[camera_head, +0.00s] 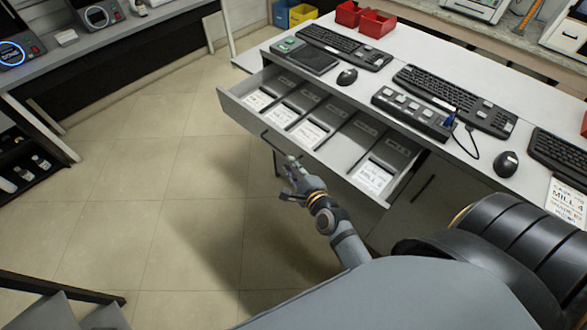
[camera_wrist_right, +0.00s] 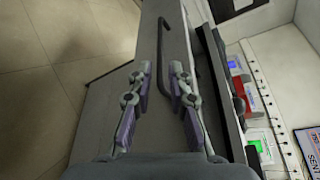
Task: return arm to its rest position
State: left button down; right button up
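My right gripper (camera_head: 293,165) is in front of the open drawer (camera_head: 340,172), close to its dark bar handle (camera_head: 270,138). In the right wrist view my right gripper (camera_wrist_right: 161,78) has its two fingers apart with nothing held between them. The drawer front (camera_wrist_right: 150,45) lies behind the fingers. My left gripper is not in the head view.
The drawer has several compartments with labelled cards and sticks out from the desk (camera_head: 345,95). Keyboards, mice (camera_head: 347,77) and a button box (camera_head: 415,112) lie on the desk. Red bins (camera_head: 375,24) stand at the back. Tiled floor (camera_head: 150,180) left of the drawer is clear.

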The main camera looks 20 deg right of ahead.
jog(key=shift+v, duration=0.8)
jog(key=s+d+f+n+g+b, duration=0.1)
jog(key=s+f+n+g, duration=0.4)
jog(key=f, duration=1)
jog(key=s+f+n+g+b, duration=0.15)
jog(key=s+f+n, duration=0.5)
jog(key=f, duration=0.75)
jog(key=s+d+f+n+g, duration=0.3)
jog(key=s+f+n, duration=0.3)
jog(key=s, duration=0.6)
jog(key=s+d+f+n+g+h, duration=0.1)
jog(key=s+d+f+n+g, duration=0.3)
jog(key=s+f, duration=0.7)
jog(key=s+n+g, duration=0.1)
jog(key=n, duration=0.1)
jog(key=shift+s+d+n+h, duration=0.25)
jog(key=shift+s+n+h, duration=0.05)
jog(key=shift+n, duration=0.05)
